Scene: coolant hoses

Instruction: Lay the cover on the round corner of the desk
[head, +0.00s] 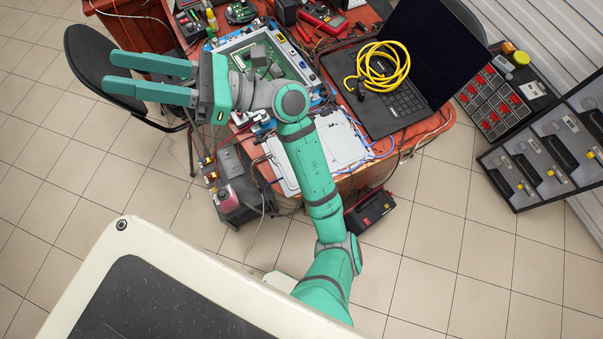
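The desk (432,124) has a reddish top, and its rounded front right corner shows bare beyond the laptop. A flat light-grey metal panel, which looks like the cover (345,147), lies at the front edge of the desk, partly hidden by my arm. My gripper (112,72) is to the left, its two long fingers pointing left and apart, with nothing between them. It appears above the desk's left side and a dark chair, well away from the panel. My wrist hides part of an opened case with a green circuit board (291,62).
A black laptop (408,104) with a coiled yellow cable (383,66) on it stands beside the rounded corner. Blue and dark cables run by the panel. A dark chair (88,62) is at the left, and open organiser cases (548,150) at the right. Tiled floor is free in front.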

